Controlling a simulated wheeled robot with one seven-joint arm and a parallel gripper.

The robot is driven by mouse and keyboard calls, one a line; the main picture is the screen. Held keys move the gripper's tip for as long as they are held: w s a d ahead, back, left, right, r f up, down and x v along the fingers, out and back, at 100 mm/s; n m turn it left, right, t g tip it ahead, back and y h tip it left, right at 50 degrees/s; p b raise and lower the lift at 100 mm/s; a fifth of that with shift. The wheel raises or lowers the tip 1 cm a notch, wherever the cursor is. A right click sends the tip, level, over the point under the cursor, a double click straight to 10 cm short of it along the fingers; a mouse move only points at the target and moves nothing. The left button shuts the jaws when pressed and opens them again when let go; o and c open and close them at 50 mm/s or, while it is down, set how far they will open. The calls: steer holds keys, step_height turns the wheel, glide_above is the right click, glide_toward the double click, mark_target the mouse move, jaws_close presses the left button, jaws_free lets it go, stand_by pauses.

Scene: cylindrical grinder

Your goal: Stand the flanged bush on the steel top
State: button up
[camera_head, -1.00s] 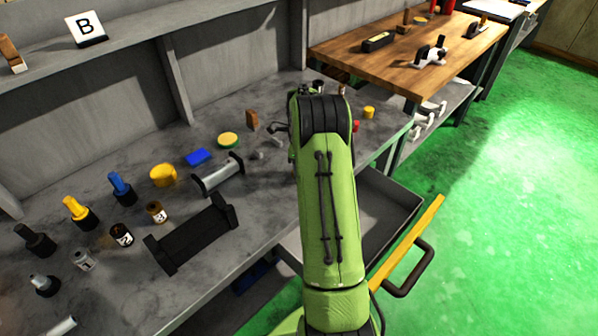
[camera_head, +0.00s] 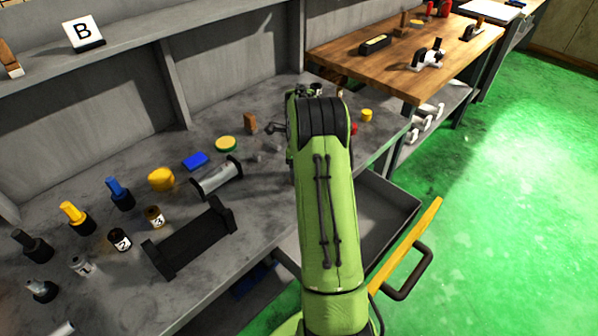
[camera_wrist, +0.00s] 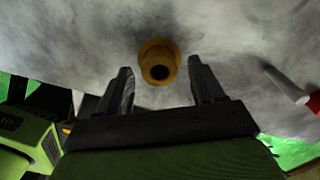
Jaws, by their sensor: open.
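The flanged bush (camera_wrist: 158,62) is a brass-yellow ring with a dark bore. In the wrist view it sits against the grey steel top, its bore facing the camera and its wider flange behind. My gripper (camera_wrist: 158,80) is open, with one dark finger on each side of the bush's lower part in the picture. Gaps show between the bush and both fingers. In the head view my arm hides the gripper. A small yellow piece (camera_head: 367,115) right of my arm may be the bush, but I cannot tell.
A red-ended rod (camera_wrist: 288,84) lies right of my gripper in the wrist view. The steel bench (camera_head: 95,275) holds a black cradle (camera_head: 190,238), a roller (camera_head: 216,178) and several bottles on the left. A wooden table (camera_head: 400,60) stands behind. An open drawer (camera_head: 385,215) juts out below.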

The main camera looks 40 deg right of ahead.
step_height(320, 180, up, 10)
steer(key=p, duration=0.2)
steer(key=s+a+r+n+t, duration=0.1)
steer(key=a+r+n, duration=0.6)
steer(key=a+r, duration=0.3)
steer(key=s+a+r+n+t, duration=0.2)
steer(key=s+a+r+n, duration=0.1)
steer(key=s+a+n, duration=0.45)
steer(key=s+a+r+n+t, duration=0.1)
steer(key=s+a+r+n, duration=0.2)
steer(key=s+a+n, duration=0.5)
steer(key=s+a+f+n+t, duration=0.1)
steer(key=s+a+f+n, duration=0.2)
steer(key=s+a+n, duration=0.2)
steer(key=shift+s+n+t, duration=0.3)
steer(key=shift+s+n, duration=0.5)
steer(key=shift+n, duration=0.25)
